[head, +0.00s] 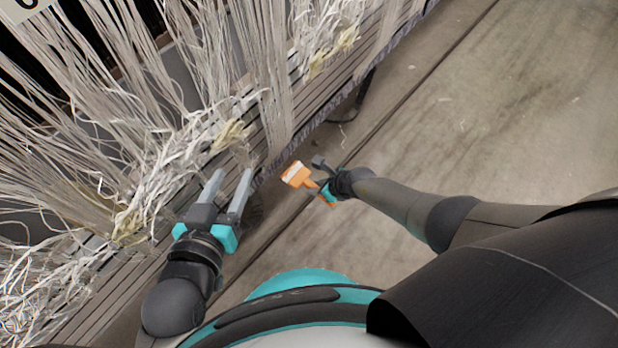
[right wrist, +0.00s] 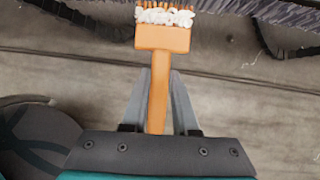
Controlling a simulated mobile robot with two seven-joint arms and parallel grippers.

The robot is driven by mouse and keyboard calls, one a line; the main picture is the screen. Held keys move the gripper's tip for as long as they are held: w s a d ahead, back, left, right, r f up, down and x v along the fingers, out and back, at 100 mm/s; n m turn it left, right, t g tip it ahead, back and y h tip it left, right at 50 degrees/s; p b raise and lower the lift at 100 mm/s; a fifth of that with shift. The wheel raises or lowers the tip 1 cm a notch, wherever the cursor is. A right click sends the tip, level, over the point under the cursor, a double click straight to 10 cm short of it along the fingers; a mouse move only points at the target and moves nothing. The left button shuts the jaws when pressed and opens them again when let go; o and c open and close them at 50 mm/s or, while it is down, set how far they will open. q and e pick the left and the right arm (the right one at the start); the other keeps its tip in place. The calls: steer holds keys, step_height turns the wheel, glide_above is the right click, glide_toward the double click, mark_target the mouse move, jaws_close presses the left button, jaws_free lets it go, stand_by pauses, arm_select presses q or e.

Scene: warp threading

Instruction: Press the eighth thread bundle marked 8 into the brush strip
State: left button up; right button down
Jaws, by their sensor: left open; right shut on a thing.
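My right gripper (head: 325,180) is shut on the orange handle of a brush-like tool (head: 297,175). In the right wrist view, the handle runs between the fingers (right wrist: 160,78), and its wide head (right wrist: 163,38) has white, tufted material at the end, close to the dark strip. The dark bristly brush strip (head: 312,127) runs diagonally along the machine edge. A pale thread bundle (head: 275,108) hangs down to this strip. No number 8 is clearly readable on it. My left gripper (head: 232,174) is open beside the machine edge, below that bundle, with nothing visible between its fingers.
Many pale threads (head: 150,75) and loose tangled white strands (head: 165,185) cover the machine at left. A white sign (head: 22,8) at the top left is cut off. A dark cable (head: 352,108) hangs below the strip. The concrete floor (head: 520,110) at right is clear.

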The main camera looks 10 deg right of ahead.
steer(key=shift+s+d+p, duration=0.25)
steer(key=shift+s+d, duration=0.65)
steer(key=shift+s, duration=0.25)
steer(key=shift+s+d+p, duration=0.2)
steer(key=shift+s+d, duration=0.65)
steer(key=shift+s, duration=0.3)
